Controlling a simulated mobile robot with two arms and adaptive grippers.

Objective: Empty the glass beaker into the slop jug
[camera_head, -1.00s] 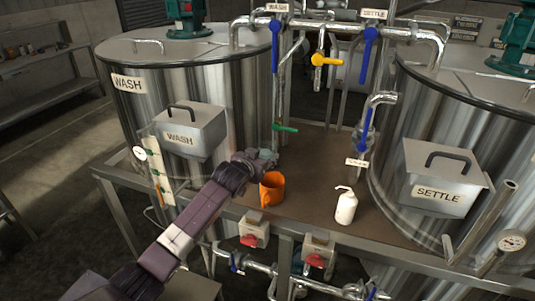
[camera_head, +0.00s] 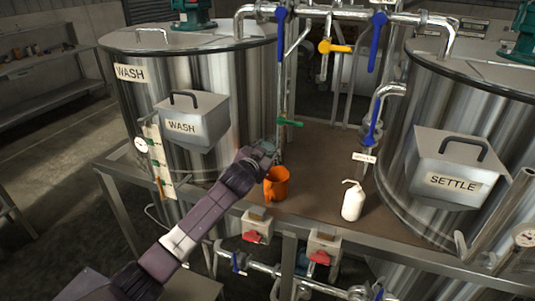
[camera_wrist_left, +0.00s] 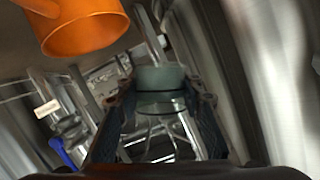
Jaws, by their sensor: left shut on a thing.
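The orange slop jug (camera_head: 277,184) stands on the brown deck near its front edge. It also shows at the upper left of the wrist view (camera_wrist_left: 85,28). My left gripper (camera_head: 262,152) is just behind and above the jug in the head view. In the wrist view my left gripper (camera_wrist_left: 158,118) is shut on the clear, grey-green glass beaker (camera_wrist_left: 161,78), which lies between its two fingers. In the head view the beaker is small and mostly hidden by the gripper. I cannot tell its contents or exact tilt. The beaker is apart from the jug. My right gripper is not in view.
A white squeeze bottle (camera_head: 352,202) stands right of the jug. The steel wash tank (camera_head: 230,85) is at left and the settle tank (camera_head: 410,130) at right. A green-handled valve (camera_head: 290,123) and pipes stand close behind the gripper. Deck between jug and bottle is clear.

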